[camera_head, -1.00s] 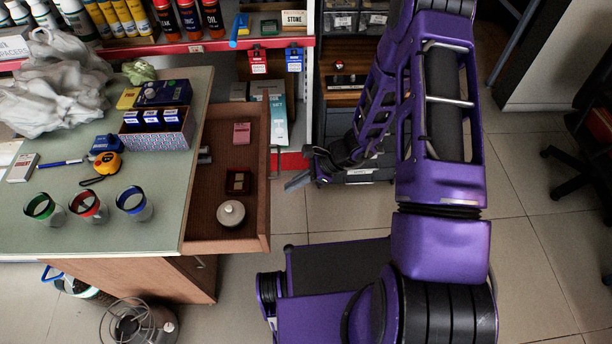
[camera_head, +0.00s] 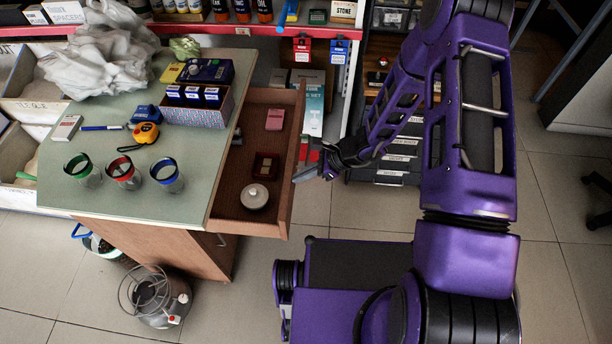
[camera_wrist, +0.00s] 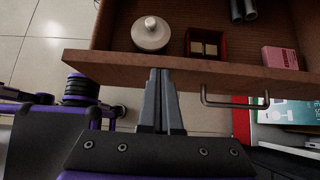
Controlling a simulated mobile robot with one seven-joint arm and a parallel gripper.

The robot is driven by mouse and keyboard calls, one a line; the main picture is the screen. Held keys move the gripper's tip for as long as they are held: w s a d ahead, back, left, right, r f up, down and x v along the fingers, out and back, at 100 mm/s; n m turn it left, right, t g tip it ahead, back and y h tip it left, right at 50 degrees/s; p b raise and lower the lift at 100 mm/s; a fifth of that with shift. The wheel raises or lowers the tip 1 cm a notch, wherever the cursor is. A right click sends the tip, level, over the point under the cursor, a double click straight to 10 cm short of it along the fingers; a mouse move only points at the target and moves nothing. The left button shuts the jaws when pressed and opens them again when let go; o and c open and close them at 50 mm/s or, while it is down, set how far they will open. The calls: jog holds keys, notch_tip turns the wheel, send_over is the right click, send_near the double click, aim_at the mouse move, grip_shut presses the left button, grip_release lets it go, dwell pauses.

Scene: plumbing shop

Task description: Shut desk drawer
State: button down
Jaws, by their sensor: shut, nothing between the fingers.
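The desk (camera_head: 130,130) has a pale green top. Its wooden drawer (camera_head: 285,200) is pulled out on the right side and holds a round white lidded pot (camera_head: 254,197), a small dark red box (camera_head: 265,166) and a pink box (camera_head: 275,120). My gripper (camera_head: 305,172) is shut and empty, just right of the drawer front. In the wrist view, my gripper's fingers (camera_wrist: 159,75) point at the drawer front (camera_wrist: 190,70), at its top edge, left of the metal handle (camera_wrist: 235,103). I cannot tell whether they touch it.
On the desk top are a plastic bag (camera_head: 100,55), three coloured-rim glasses (camera_head: 123,173), a tape measure (camera_head: 145,133) and a patterned box (camera_head: 197,108). A wire-topped metal canister (camera_head: 155,300) stands on the floor below. Shelves and dark drawers (camera_head: 395,160) stand behind my arm.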

jog(key=a+b, duration=0.2)
jog(key=a, duration=0.5)
jog(key=a+b, duration=0.3)
jog(key=a, duration=0.4)
jog(key=shift+w+a+f, duration=0.15)
jog(key=shift+w+a, duration=0.05)
jog(key=shift+a, duration=0.75)
jog(key=shift+w, duration=0.1)
